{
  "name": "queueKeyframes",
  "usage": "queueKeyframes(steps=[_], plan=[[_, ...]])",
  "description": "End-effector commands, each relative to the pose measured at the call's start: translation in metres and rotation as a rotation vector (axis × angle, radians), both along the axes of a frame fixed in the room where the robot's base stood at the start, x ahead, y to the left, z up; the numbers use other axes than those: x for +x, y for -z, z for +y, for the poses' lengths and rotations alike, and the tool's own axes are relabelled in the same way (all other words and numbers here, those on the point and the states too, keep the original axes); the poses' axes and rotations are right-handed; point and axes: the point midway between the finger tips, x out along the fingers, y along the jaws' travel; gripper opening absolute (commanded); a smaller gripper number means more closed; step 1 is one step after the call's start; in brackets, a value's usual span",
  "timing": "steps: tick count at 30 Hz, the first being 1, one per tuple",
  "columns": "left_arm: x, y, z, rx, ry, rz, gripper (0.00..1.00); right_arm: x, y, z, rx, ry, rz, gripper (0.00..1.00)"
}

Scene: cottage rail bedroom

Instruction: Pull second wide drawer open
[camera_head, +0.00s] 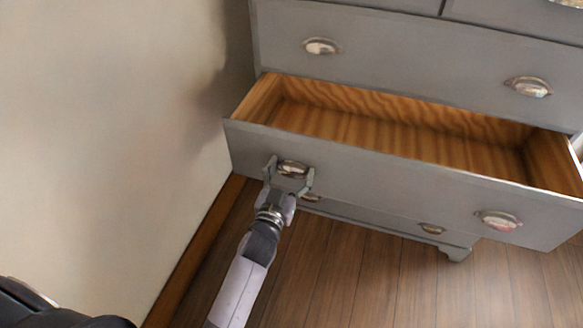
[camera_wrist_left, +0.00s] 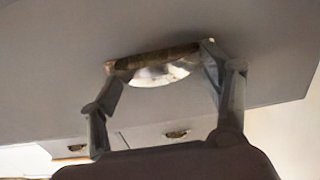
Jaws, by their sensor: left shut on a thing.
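The grey dresser's second wide drawer (camera_head: 390,180) stands pulled well out, and its empty wooden inside shows in the head view. It has a metal cup handle at the left (camera_head: 292,168) and another at the right (camera_head: 497,220). My left gripper (camera_head: 289,178) is shut on the left cup handle, one finger at each end. My right gripper is not in view.
The first wide drawer (camera_head: 420,65) above is closed. A lower drawer with cup handles (camera_head: 431,229) lies beneath the open one. A plain wall (camera_head: 110,120) stands close on the left. The wooden floor (camera_head: 370,285) in front is clear.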

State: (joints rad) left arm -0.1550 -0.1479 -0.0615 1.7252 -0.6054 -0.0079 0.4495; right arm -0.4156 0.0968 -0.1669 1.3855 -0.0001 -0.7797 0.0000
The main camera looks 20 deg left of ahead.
Motion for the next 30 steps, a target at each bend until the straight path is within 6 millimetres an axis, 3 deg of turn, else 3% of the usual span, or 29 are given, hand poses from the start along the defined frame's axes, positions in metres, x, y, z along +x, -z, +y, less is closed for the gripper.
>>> queueKeyframes(steps=[11,12,15,25,30], plan=[[-0.001,0.0,0.0,-0.002,0.0,0.0,0.21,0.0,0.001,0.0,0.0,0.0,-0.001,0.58],[-0.001,0.0,0.0,-0.002,0.0,0.0,0.74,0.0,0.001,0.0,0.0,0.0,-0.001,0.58],[-0.001,0.0,0.0,-0.002,0.0,0.0,0.81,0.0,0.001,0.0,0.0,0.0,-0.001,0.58],[-0.001,0.0,0.0,-0.001,0.0,0.0,0.82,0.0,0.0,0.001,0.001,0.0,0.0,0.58],[-0.019,0.001,0.001,0.0,0.0,0.003,0.82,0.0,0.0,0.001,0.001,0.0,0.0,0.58]])
